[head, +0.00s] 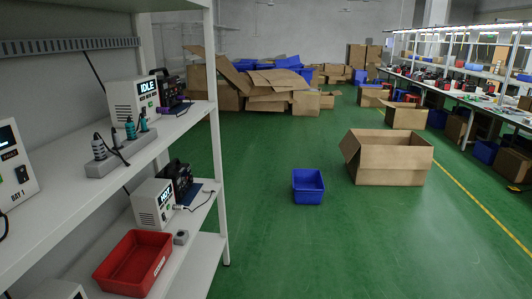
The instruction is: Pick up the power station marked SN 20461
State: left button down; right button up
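No SN 20461 marking is readable. On the upper shelf, a dark boxy unit (171,90) with some red stands behind a white box with a display reading IDLE (133,97). On the lower shelf, a black boxy unit (177,178) stands behind a second white box with a lit display (155,205), on or beside a blue mat (205,189). These dark units look like power stations, but I cannot be sure. A white box labelled BAY 1 (14,168) is cut off at the left edge. Neither gripper is in view.
A power strip with plugs (107,164) lies on the upper shelf. A blue bin (307,187) and open carton (390,160) stand on the green floor, which is otherwise clear nearby.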

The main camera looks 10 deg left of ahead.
aim_at(181, 174)
jog(key=i+l+u, duration=0.1)
jog(key=i+u, duration=0.3)
jog(key=i, duration=0.15)
jog(key=i+l+u, duration=0.35)
jog(key=i, duration=0.2)
jog(key=i+l+u, duration=0.4)
jog(key=i+j, duration=0.05)
jog(key=i, duration=0.05)
